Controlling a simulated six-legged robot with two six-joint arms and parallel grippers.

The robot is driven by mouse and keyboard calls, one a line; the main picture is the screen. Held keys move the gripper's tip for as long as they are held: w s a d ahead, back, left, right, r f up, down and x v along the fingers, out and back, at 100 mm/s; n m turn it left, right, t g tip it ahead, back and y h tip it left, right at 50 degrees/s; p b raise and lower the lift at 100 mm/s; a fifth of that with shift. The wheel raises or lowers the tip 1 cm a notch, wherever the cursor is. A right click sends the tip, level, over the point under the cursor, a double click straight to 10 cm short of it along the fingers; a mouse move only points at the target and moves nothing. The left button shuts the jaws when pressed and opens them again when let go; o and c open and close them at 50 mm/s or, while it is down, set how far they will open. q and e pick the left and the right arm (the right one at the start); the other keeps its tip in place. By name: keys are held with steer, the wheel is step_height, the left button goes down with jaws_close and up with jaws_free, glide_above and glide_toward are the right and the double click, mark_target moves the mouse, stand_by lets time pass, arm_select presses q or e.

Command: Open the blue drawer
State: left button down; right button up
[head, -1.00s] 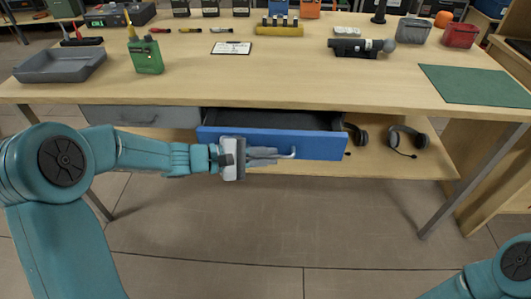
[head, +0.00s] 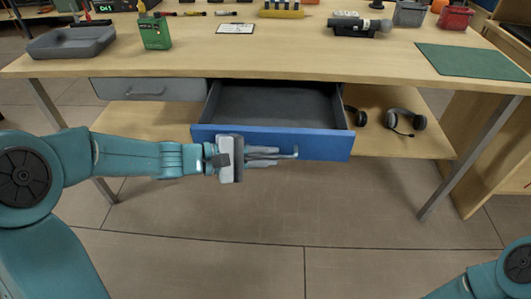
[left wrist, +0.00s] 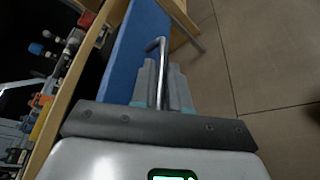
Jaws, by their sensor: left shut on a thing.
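The blue drawer (head: 325,147) hangs under the workbench top and is pulled well out. Its grey inside (head: 275,103) shows and looks empty. My left gripper (head: 275,154) is at the drawer front, its fingers shut on the metal bar handle (head: 295,152). In the left wrist view the handle (left wrist: 161,70) runs between the two fingers, beside the blue front (left wrist: 135,50). My right gripper is out of view; only part of my right arm shows at the lower right.
A shut grey drawer (head: 150,89) is left of the blue one. Headsets (head: 405,122) lie on the lower shelf (head: 430,145). The floor in front is clear.

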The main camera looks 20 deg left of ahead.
arm_select(q)
steer(key=shift+s+d, duration=0.2)
steer(key=shift+s, duration=0.5)
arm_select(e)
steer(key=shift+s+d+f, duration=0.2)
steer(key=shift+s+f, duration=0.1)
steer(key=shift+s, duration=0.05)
arm_select(q)
steer(key=c, duration=1.5)
jaws_free()
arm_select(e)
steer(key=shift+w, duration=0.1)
arm_select(q)
steer(key=shift+a, duration=0.1)
steer(key=p+v, duration=0.3)
steer(key=v, duration=1.3)
steer(key=shift+a+f, duration=0.1)
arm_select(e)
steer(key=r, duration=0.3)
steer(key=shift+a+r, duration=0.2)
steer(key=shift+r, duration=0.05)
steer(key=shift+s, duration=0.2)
